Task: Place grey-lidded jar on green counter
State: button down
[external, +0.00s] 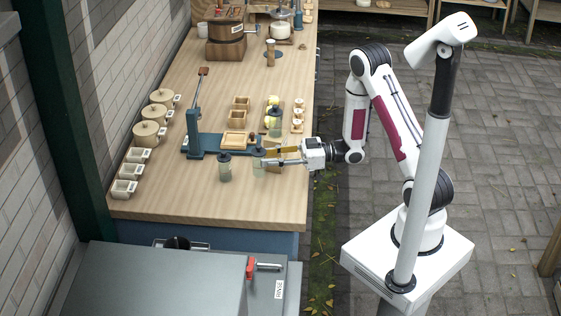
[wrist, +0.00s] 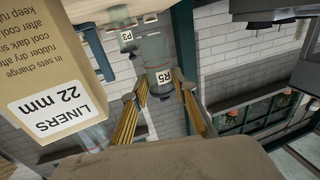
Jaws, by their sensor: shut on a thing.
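My gripper (external: 267,157) reaches left over the wooden worktop's right edge. Its fingers are shut on a pale greenish glass jar (external: 257,169) with a dark grey lid. In the wrist view the held jar, labelled R5 (wrist: 154,50), appears upside down, with my gripper's fingertips (wrist: 163,91) beside its lid. I cannot tell whether its base touches the worktop. A similar jar (external: 225,174) stands to its left; the wrist view also shows a jar labelled P3 (wrist: 125,36). A grey-green flat-topped unit (external: 150,282) is at the lower left; I cannot tell whether it is the green counter.
A liners box (wrist: 50,75) is close beside my fingers. A blue lever press (external: 196,146) stands left of the jars. Lidded pots (external: 150,133) and small labelled tubs (external: 124,187) line the left edge. The worktop's front part (external: 210,207) is clear.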

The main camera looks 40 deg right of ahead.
jog(key=shift+r, duration=2)
jog(key=shift+r, duration=0.15)
notch_tip(320, 180, up, 13)
jog(key=w+a+r+n+g+y, duration=0.1)
jog(key=w+a+n+g+y, duration=0.3)
jog(key=a, duration=0.9)
jog(key=w+a+r+n+g+h, duration=0.15)
jog(key=w+a+g, duration=0.4)
jog(key=a, duration=0.65)
jog(key=s+a+f+n+g, duration=0.1)
jog(key=s+a+n+g, duration=0.3)
jog(key=a, duration=0.8)
jog(key=s+a+f+n+g, duration=0.1)
jog(key=s+a+n+g, duration=0.15)
jog(key=s+a, duration=0.75)
jog(key=w+a+f, duration=0.3)
jog(key=f, duration=0.8)
jog(key=shift+f+m+g+h, duration=0.2)
jog(key=shift+m+g+h, duration=0.1)
jog(key=shift+m+h, duration=0.15)
